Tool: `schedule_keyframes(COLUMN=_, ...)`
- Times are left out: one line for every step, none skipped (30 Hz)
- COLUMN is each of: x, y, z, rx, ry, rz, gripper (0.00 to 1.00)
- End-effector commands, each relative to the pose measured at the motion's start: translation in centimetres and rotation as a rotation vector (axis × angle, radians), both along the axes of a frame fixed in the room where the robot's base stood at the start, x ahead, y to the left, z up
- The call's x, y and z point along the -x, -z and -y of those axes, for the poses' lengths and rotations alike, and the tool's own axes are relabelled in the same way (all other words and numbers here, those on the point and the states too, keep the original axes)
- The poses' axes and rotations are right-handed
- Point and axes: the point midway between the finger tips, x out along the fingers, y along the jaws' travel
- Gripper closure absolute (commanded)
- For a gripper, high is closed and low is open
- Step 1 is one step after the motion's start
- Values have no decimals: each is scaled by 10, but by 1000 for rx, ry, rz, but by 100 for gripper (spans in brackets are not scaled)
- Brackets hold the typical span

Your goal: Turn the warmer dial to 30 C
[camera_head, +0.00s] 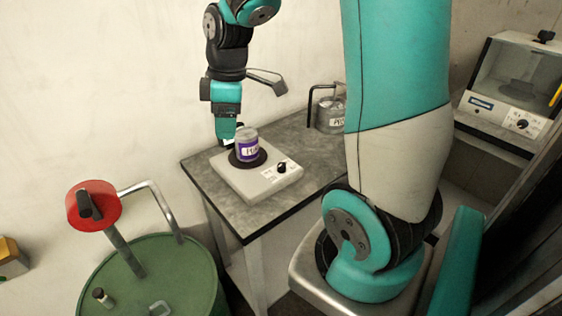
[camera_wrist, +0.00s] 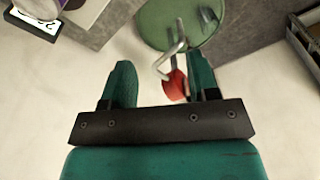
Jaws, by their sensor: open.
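The warmer (camera_head: 243,178) is a pale flat box on the grey table, with a round dark plate on top. Its black dial (camera_head: 282,168) sits on a white marked scale at the front right; the scale is too small to read. A purple can with a white label (camera_head: 247,147) stands on the plate. My gripper (camera_head: 228,138) is above the back left of the warmer, close to the can and away from the dial. In the wrist view my gripper (camera_wrist: 160,88) shows two green fingers spread apart with nothing between them. The dial cannot be made out there.
A green drum (camera_head: 150,275) with a red-handled pump (camera_head: 93,205) stands left of the table (camera_head: 225,205). A grey can (camera_head: 330,112) stands at the table's back right. Another machine with a dial (camera_head: 505,95) is at the far right. The table's front is clear.

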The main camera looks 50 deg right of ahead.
Motion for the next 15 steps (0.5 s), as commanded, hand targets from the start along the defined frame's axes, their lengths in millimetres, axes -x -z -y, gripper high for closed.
schedule_keyframes(x=-6, y=11, z=43, rx=29, ry=-7, rz=-17, gripper=46)
schedule_keyframes(x=-7, y=16, z=64, rx=47, ry=-26, rz=-23, gripper=46)
schedule_keyframes(x=-6, y=22, z=90, rx=66, ry=-46, rz=-34, gripper=46)
schedule_keyframes(x=-4, y=27, z=108, rx=78, ry=-62, rz=-43, gripper=46)
schedule_keyframes(x=-2, y=31, z=123, rx=87, ry=-76, rz=-51, gripper=46)
schedule_keyframes(x=1, y=35, z=140, rx=98, ry=-91, rz=-61, gripper=46)
schedule_keyframes(x=3, y=38, z=150, rx=103, ry=-101, rz=-67, gripper=46)
schedule_keyframes(x=5, y=41, z=158, rx=108, ry=-111, rz=-72, gripper=46)
schedule_keyframes(x=8, y=44, z=166, rx=112, ry=-120, rz=-78, gripper=46)
schedule_keyframes(x=9, y=46, z=170, rx=113, ry=-126, rz=-81, gripper=46)
schedule_keyframes(x=10, y=48, z=173, rx=115, ry=-129, rz=-82, gripper=46)
schedule_keyframes(x=11, y=52, z=175, rx=116, ry=-133, rz=-83, gripper=46)
schedule_keyframes(x=11, y=55, z=175, rx=115, ry=-136, rz=-85, gripper=46)
schedule_keyframes(x=11, y=59, z=175, rx=115, ry=-136, rz=-86, gripper=46)
schedule_keyframes(x=11, y=65, z=175, rx=115, ry=-136, rz=-85, gripper=46)
